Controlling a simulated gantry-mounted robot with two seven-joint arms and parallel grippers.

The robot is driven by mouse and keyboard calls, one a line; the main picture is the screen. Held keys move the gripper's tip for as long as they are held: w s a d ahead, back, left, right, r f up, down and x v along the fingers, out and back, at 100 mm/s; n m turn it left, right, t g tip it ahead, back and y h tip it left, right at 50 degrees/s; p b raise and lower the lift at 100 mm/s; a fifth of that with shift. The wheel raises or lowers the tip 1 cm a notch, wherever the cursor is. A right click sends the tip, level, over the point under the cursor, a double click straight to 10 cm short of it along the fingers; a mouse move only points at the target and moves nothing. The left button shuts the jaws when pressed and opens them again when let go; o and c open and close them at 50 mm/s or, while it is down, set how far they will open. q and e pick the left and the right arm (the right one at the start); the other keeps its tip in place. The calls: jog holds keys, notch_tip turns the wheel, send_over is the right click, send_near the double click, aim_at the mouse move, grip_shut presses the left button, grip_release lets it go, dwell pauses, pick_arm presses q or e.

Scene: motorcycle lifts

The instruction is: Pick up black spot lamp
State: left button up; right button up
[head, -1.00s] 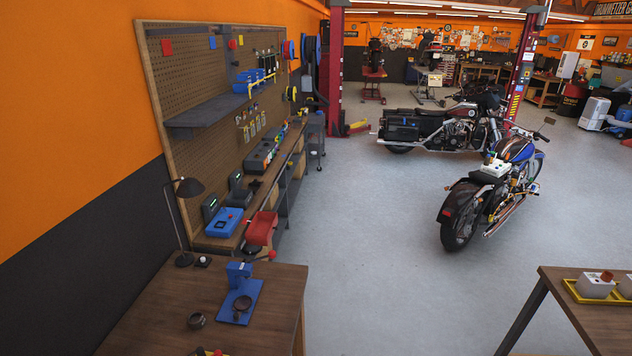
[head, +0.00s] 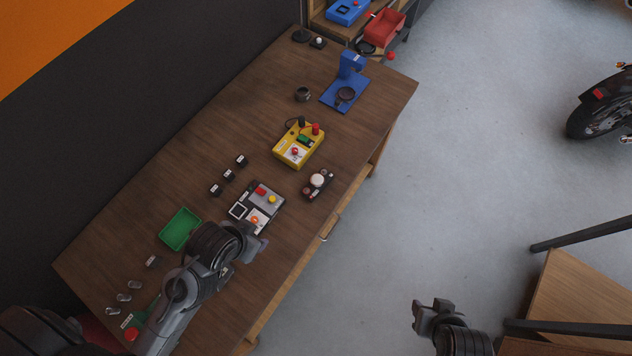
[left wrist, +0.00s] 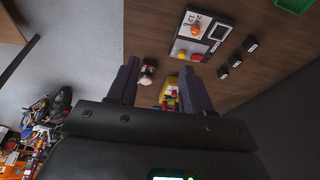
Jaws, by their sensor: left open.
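I cannot tell for sure which object is the black spot lamp. A small round black piece (head: 303,94) sits on the wooden bench towards its far end, left of a blue stand (head: 345,92) with a dark ring-shaped piece on its base. A black round base (head: 301,35) stands at the bench's far corner. My left gripper (head: 260,240) is over the near part of the bench, away from these. The left wrist view shows its fingers (left wrist: 160,85) spread and empty. My right gripper (head: 433,312) is over the floor right of the bench; its jaw gap is unclear.
On the bench are a yellow control box (head: 299,146), a black piece with a white dome (head: 318,183), a grey button panel (head: 257,206), several small black blocks (head: 228,174) and a green tray (head: 180,229). A second table (head: 580,295) stands at right. Open floor (head: 450,170) lies between.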

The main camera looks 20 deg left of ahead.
dwell(0.4)
pick_arm(q)
jog(key=o, duration=0.8)
